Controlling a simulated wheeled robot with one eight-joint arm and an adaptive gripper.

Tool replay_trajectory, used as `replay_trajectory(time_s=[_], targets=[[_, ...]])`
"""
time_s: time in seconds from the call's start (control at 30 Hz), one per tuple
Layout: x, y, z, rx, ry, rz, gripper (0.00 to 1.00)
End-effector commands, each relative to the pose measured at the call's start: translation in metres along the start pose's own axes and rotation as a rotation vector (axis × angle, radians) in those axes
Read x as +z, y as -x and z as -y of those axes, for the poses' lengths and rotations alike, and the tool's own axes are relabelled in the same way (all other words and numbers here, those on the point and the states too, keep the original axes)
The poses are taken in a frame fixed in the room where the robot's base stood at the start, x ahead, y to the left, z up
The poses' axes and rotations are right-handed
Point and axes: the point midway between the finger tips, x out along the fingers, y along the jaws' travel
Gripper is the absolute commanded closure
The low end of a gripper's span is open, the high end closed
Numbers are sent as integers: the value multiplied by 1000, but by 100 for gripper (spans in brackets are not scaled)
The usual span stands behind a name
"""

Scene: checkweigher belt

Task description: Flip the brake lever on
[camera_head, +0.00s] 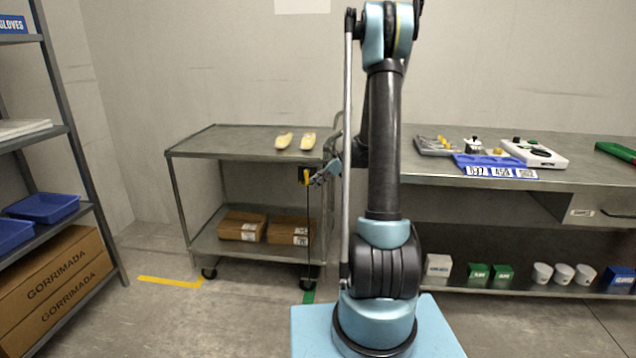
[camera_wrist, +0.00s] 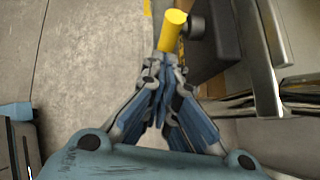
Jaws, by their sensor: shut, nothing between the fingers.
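The brake lever (camera_head: 307,177) is a small yellow handle at the front right corner of the grey metal cart (camera_head: 228,154). In the wrist view the yellow lever (camera_wrist: 171,31) is a short cylinder attached to a dark round pivot on a dark box (camera_wrist: 212,40). My gripper (camera_head: 314,181) is beside the lever. In the wrist view my gripper (camera_wrist: 167,58) is shut and empty, its tips just below the lever's near end. I cannot tell whether the tips touch it.
Two pale yellow items (camera_head: 296,141) lie on the cart top and cardboard boxes (camera_head: 242,226) on its lower shelf. A steel bench (camera_head: 570,176) with devices stands at right. A shelf rack (camera_head: 75,140) stands at left. The floor between rack and cart is clear.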

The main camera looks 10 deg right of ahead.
Motion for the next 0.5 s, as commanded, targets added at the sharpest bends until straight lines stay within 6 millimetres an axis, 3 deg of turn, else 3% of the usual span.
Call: replay_trajectory(time_s=[0.5], targets=[[-3, -13, -2, 1, 1, -3, 100]])
